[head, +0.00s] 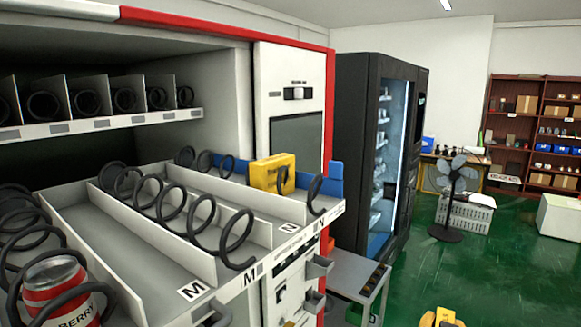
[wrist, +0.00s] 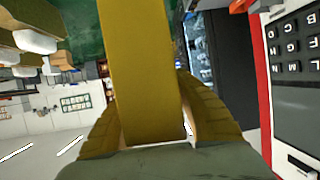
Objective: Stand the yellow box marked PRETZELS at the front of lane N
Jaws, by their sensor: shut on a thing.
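My gripper (wrist: 158,128) is shut on a yellow box (wrist: 140,60) in the wrist view. The box is a tall plain yellow slab between the two ridged fingers; no lettering shows on this side. In the head view my gripper (head: 443,318) is only a small yellow patch at the bottom edge, in front of and to the right of the machine. Lane N (head: 289,228) is at the right end of the pulled-out tray. Another yellow box (head: 268,174) stands in that lane, partly behind a black coil. Its print is not readable.
Lane M (head: 193,289) lies left of lane N, with a spiral coil and low white dividers. A red berry can (head: 58,290) stands at lower left. A grey shelf (head: 345,275) sits beside the machine. A black vending machine (head: 375,150) and a fan (head: 455,190) stand behind.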

